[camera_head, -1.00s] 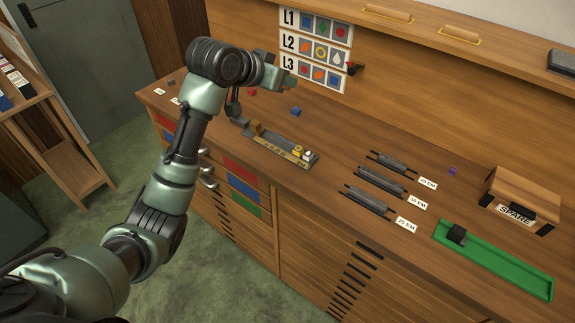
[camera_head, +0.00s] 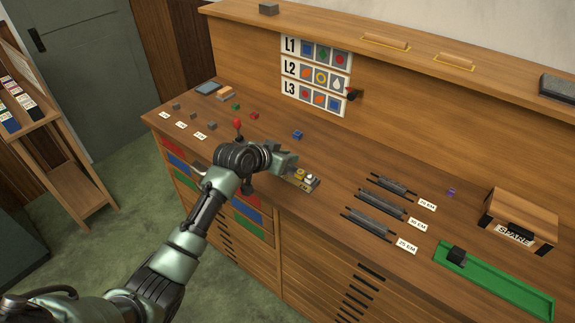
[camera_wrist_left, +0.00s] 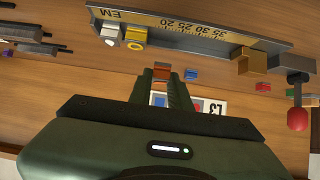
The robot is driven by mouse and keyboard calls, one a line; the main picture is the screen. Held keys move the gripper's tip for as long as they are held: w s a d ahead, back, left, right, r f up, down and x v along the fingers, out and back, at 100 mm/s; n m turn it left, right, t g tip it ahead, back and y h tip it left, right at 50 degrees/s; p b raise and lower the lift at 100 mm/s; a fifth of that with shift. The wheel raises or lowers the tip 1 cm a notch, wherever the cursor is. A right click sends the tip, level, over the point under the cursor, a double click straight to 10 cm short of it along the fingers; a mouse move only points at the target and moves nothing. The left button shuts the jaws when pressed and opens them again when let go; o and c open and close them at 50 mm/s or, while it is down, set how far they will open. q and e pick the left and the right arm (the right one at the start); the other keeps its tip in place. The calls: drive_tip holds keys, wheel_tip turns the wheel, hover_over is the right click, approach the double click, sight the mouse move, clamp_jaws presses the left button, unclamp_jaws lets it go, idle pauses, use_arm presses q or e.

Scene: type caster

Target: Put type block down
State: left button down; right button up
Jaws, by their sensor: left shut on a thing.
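My left gripper (camera_head: 288,164) is over the composing stick (camera_head: 302,188) in the head view; its fingertips are hard to make out there. In the left wrist view the gripper (camera_wrist_left: 165,82) is shut on a small orange type block (camera_wrist_left: 162,71), held at the fingertips. The stick also shows there with its scale (camera_wrist_left: 190,32), a white type block (camera_wrist_left: 110,31) and a yellow type block (camera_wrist_left: 136,36) at one end, and a brass slider (camera_wrist_left: 250,59) towards the other. The held block appears apart from the stick. My right gripper is not in view.
A blue block (camera_head: 297,134), red block (camera_head: 254,115) and green block (camera_head: 236,106) lie behind the arm. A red-knobbed lever (camera_head: 238,124) stands near it. Spacer racks (camera_head: 380,203), a green tray (camera_head: 495,281) and a SPARE box (camera_head: 520,215) are at right.

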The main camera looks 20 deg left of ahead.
sight(293, 166)
use_arm(q)
drive_tip(key=shift+f, duration=1.95)
drive_tip(key=shift+f, duration=0.1)
drive_tip(key=shift+f, duration=0.1)
drive_tip(key=c, duration=1.6)
unclamp_jaws()
drive_tip(key=shift+s+r, duration=0.15)
drive_tip(key=shift+r, duration=0.1)
drive_tip(key=v, duration=1.2)
drive_tip(key=shift+b, duration=0.35)
drive_tip(key=shift+f, duration=0.1)
